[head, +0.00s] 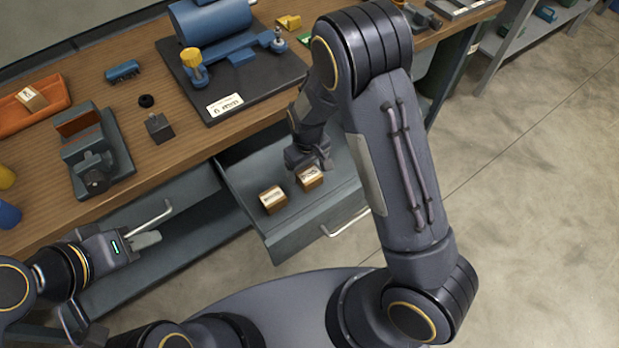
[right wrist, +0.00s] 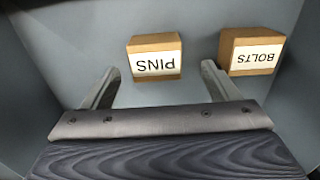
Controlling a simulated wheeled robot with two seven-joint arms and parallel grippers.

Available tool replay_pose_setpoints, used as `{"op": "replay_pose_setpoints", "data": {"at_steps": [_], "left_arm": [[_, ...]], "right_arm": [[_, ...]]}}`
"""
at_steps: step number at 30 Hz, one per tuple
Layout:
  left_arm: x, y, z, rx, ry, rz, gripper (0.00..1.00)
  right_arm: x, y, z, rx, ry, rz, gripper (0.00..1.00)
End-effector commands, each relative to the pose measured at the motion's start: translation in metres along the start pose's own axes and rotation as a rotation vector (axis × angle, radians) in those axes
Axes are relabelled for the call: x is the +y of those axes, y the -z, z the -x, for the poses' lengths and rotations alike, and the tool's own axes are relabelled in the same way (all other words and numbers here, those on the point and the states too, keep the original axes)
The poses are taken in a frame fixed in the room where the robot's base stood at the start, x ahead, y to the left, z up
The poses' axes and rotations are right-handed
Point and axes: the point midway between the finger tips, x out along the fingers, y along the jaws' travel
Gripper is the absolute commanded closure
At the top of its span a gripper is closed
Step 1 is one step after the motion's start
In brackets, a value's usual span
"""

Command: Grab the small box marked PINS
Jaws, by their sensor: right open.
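The PINS box (right wrist: 155,57) is a small tan box with a white label, standing on the floor of an open grey drawer (head: 290,235). In the head view it is the right-hand box (head: 311,179), partly under my right gripper (head: 310,166). My right gripper is open, and its two fingers (right wrist: 160,80) show in the right wrist view to either side of the PINS box's near side. I see no contact with the box. My left gripper (head: 148,240) is empty at the lower left, away from the box; its jaw gap is unclear.
A similar BOLTS box (right wrist: 252,52) stands beside the PINS box, to its left in the head view (head: 272,200). The drawer walls enclose both. Above is the wooden bench (head: 185,150) with a blue machine (head: 215,25), a vise (head: 95,155) and an orange tray (head: 55,110).

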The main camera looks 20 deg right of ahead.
Motion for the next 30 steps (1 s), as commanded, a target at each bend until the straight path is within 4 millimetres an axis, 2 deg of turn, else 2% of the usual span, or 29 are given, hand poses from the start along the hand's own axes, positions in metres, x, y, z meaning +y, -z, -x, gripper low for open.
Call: {"op": "replay_pose_setpoints", "data": {"at_steps": [9, 13, 19, 30], "left_arm": [[0.002, 0.002, 0.004, 0.000, 0.000, 0.000, 0.64], [0.002, 0.002, 0.005, 0.000, 0.000, 0.000, 0.64], [0.002, 0.002, 0.004, 0.000, 0.000, 0.000, 0.64], [0.002, 0.002, 0.004, 0.000, 0.000, 0.000, 0.64]], "right_arm": [[0.005, -0.002, -0.044, -0.003, 0.000, 0.000, 0.18], [0.005, -0.002, -0.051, -0.001, 0.001, -0.001, 0.18], [0.005, -0.001, -0.051, 0.000, 0.001, -0.001, 0.18], [0.005, -0.001, -0.051, 0.000, 0.001, -0.001, 0.67]]}}
